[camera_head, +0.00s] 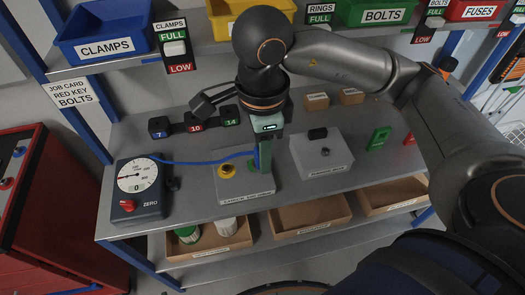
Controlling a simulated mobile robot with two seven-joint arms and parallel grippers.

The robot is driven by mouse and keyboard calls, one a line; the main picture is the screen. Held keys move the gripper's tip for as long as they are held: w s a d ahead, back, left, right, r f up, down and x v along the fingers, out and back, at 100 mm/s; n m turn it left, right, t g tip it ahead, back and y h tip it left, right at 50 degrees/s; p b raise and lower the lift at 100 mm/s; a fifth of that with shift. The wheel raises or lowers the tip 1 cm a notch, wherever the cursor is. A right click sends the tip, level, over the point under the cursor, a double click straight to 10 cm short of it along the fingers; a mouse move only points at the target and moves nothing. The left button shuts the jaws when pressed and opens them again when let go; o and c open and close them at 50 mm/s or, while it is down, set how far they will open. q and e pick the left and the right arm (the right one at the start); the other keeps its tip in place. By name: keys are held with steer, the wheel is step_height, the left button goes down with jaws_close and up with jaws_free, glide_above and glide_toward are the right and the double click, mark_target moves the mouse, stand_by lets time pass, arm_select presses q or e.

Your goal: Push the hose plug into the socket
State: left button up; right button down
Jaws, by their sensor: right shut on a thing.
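My right gripper (266,160) points down from above at the middle of the bench, over the back right of a grey box (243,188) with a yellow knob (226,171). Its green-grey fingers are closed at the end of a blue hose (200,162). The hose runs left to a dark gauge box (137,187) with a white dial. The plug itself is mostly hidden between the fingers. I cannot make out the socket, or whether the plug touches it. My left gripper is not in view.
A second grey box (322,155) stands close to the right of the gripper. Small numbered blocks (195,127) lie behind on the left. Bins, including a blue clamps bin (105,47), stand on the upper shelf. Cardboard trays (310,216) sit below the bench.

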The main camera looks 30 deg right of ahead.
steer(key=shift+r+p, duration=0.7)
steer(key=shift+r, duration=0.6)
